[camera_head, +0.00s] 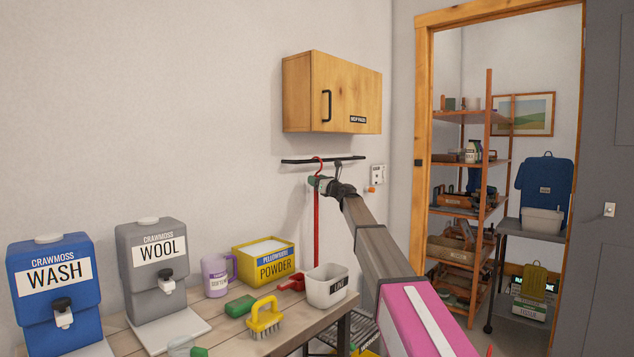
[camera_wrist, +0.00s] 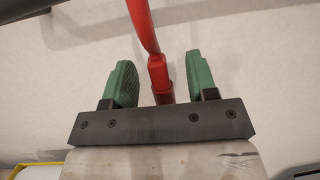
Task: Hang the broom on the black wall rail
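The red broom (camera_head: 316,228) is upright against the wall, its lower end hidden behind the bench items. Its hooked top meets the black wall rail (camera_head: 345,160) and looks looped over it, though the exact contact is too small to tell. My gripper (camera_head: 322,184) is just below the rail at the broom's top. In the wrist view, the green fingers of my gripper (camera_wrist: 158,82) stand apart on either side of the red handle (camera_wrist: 159,75), with gaps on both sides. The red hook rises out of the top of that view.
A wooden cabinet (camera_head: 332,92) hangs above the rail, and a small wall box (camera_head: 377,175) is to its right. The bench (camera_head: 225,335) below holds dispensers, a yellow powder box (camera_head: 264,262), a brush (camera_head: 264,318) and a white tub (camera_head: 327,286). A doorway with shelves is at right.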

